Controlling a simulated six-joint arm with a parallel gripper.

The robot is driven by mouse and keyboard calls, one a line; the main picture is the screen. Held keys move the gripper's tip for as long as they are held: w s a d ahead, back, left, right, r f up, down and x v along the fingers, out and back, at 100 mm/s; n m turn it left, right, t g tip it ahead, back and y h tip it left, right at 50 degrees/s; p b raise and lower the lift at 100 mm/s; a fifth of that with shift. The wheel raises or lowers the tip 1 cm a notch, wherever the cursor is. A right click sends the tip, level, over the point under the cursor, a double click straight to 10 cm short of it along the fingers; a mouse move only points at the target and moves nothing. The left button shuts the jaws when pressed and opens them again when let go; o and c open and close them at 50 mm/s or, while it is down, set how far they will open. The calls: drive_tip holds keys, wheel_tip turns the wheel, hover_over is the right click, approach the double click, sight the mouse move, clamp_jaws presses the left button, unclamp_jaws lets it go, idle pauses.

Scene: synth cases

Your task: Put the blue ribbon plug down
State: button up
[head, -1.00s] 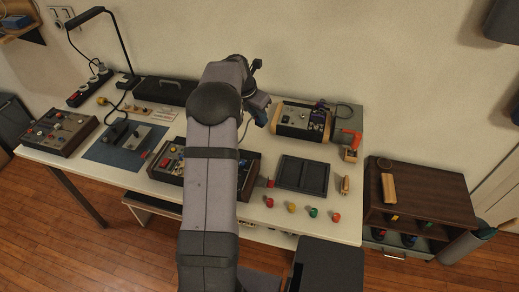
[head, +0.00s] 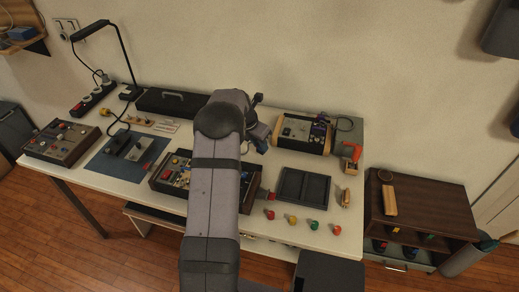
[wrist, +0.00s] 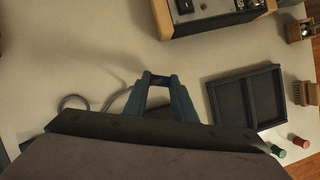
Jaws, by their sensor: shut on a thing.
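My gripper (wrist: 157,80) points at the white table top in the wrist view, left of the dark tray. Its blue-grey fingers are shut on a small dark piece at their tips, which I take to be the blue ribbon plug (wrist: 158,81); its colour and shape are hard to make out. A grey cable (wrist: 116,97) runs beside the fingers on the left. In the head view, my gripper (head: 260,143) is partly hidden by my arm, in front of the wood-sided unit. The plug cannot be made out there.
A wood-sided unit (head: 303,133) stands at the back. A divided dark tray (head: 303,188) lies to the right, with several coloured knobs in front. A control case (head: 170,178) is partly under my arm. Bare table (wrist: 110,45) shows around the fingertips.

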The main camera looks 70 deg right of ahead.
sight(259, 149)
drive_tip(key=shift+f, duration=1.5)
drive_tip(key=shift+f, duration=0.2)
drive_tip(key=o, duration=0.9)
drive_tip(key=shift+o, duration=0.2)
drive_tip(key=shift+r, duration=0.1)
drive_tip(key=shift+r, duration=0.15)
drive_tip(key=v, duration=1.2)
drive_tip(key=shift+b, duration=0.4)
